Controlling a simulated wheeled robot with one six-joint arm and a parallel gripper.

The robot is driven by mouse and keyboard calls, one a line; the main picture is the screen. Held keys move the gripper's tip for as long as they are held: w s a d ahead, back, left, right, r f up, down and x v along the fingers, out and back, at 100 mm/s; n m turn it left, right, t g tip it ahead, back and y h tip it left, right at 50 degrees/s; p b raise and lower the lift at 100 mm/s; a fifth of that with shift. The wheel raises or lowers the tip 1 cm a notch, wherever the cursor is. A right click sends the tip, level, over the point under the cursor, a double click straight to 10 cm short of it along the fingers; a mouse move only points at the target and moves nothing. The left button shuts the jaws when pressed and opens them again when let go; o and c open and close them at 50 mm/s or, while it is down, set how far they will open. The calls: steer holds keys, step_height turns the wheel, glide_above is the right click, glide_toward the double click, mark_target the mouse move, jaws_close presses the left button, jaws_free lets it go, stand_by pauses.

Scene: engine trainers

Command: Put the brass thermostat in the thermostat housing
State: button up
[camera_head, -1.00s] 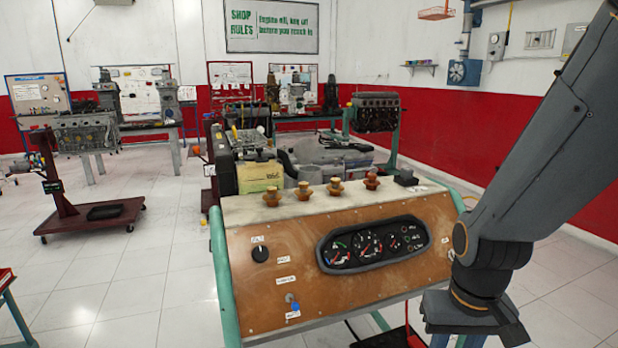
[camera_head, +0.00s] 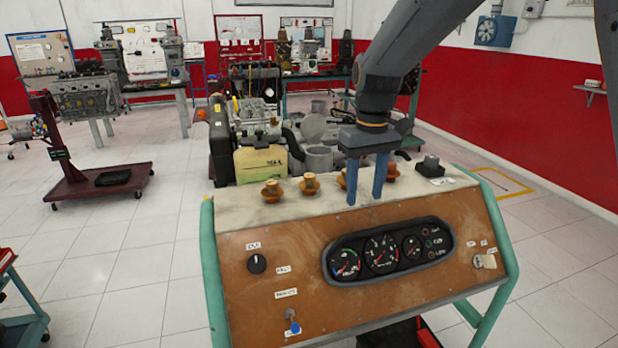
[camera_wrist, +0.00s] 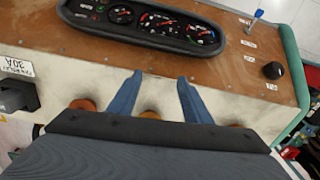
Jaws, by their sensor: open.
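Several knob-like thermostats stand in a row on the pale top of the console. The left two, brass-coloured (camera_head: 272,191) and (camera_head: 310,184), show clearly; a third (camera_head: 342,178) is partly hidden by my gripper. The rightmost (camera_head: 392,171) looks redder. My gripper (camera_head: 364,200) is open and empty, fingers pointing down near the top's front edge. In the wrist view, the third thermostat (camera_wrist: 150,114) shows between the fingers, partly covered by the gripper body. Behind the row are grey round engine parts (camera_head: 319,158); I cannot tell which is the thermostat housing.
The console's brown front panel (camera_head: 290,255) carries a gauge cluster (camera_head: 385,252), a knob and a blue-tipped switch. A black block (camera_head: 431,167) sits at the top's right end. A yellowish tank (camera_head: 260,164) stands behind the row.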

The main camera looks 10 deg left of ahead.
mark_target(310, 175)
steer(key=w+a+r+n, duration=0.1)
steer(key=a+r, duration=0.2)
steer(key=a, duration=0.1)
steer(key=w+a+r+n+p, duration=0.1)
steer(key=w+a+r, duration=0.1)
steer(key=a, duration=0.3)
steer(key=w+a+r+n+p, duration=0.1)
steer(key=a+r, duration=0.3)
steer(key=shift+w+a+r+n, duration=0.1)
steer(key=shift+w+a+n, duration=0.05)
steer(key=shift+a+n, duration=0.15)
steer(key=shift+a, duration=0.15)
steer(key=shift+f, duration=0.35)
steer(key=f+p, duration=0.2)
steer(key=f, duration=0.1)
steer(key=f+p, duration=0.1)
steer(key=f, duration=0.1)
steer(key=shift+d+f, duration=0.25)
steer(key=shift+d, duration=0.05)
steer(key=shift+w+f+p, duration=0.1)
steer(key=shift+f+p, duration=0.25)
steer(key=shift+f, duration=0.3)
jaws_close()
steer(key=shift+r, duration=0.15)
